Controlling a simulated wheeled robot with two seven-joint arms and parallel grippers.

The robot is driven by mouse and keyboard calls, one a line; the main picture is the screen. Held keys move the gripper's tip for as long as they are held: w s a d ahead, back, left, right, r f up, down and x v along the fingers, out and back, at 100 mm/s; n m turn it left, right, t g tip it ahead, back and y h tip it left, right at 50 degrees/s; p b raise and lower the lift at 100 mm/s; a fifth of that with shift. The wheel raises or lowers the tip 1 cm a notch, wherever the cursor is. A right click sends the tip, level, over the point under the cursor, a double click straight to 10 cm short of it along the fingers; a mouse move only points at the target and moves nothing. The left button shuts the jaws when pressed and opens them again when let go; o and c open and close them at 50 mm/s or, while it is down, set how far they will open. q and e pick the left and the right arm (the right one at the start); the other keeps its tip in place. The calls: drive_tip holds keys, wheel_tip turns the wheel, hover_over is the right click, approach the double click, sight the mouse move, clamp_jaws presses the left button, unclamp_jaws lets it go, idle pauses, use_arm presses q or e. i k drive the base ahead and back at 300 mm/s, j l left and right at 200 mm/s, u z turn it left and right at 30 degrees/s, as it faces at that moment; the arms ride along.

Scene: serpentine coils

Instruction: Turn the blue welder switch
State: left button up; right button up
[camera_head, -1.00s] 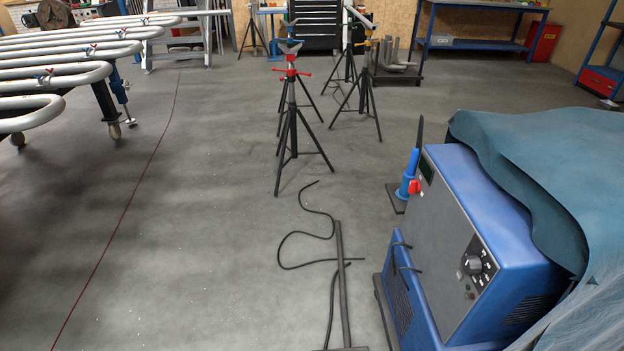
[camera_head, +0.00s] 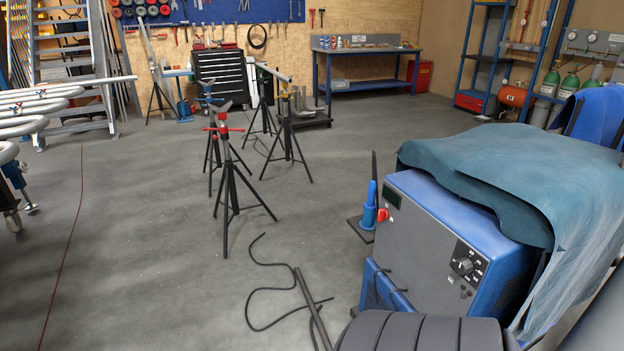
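The blue welder (camera_head: 418,238) stands at the lower right with a grey front panel. Its dial switch (camera_head: 465,266) is a dark round knob on a black plate with white marks, on the right of the panel. Small dark knobs sit just below it. A dark ribbed part, probably of my own arm, covers the bottom of the welder. Neither of my grippers is in view.
A teal cloth (camera_head: 520,172) drapes over the welder's top. A black cable (camera_head: 262,290) and a dark bar lie on the floor before it. Tripod stands (camera_head: 228,190) stand left of centre. A blue workbench (camera_head: 365,70) is at the back. The left floor is mostly clear.

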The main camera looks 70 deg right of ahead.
sight(384, 213)
drive_tip(key=i+z, duration=0.7)
drive_tip(key=i, duration=0.15)
drive_tip(key=i+j+z, duration=0.2)
drive_tip(key=i+z, duration=0.15)
drive_tip(key=i+l+z, duration=0.1)
drive_tip(key=i+z, duration=0.8)
drive_tip(key=i+j+z, duration=0.15)
drive_tip(key=i+z, duration=0.2)
drive_tip(key=z, duration=0.15)
drive_tip(key=i+j+z, duration=0.3)
drive_tip(key=z, duration=0.15)
drive_tip(key=i, duration=0.05)
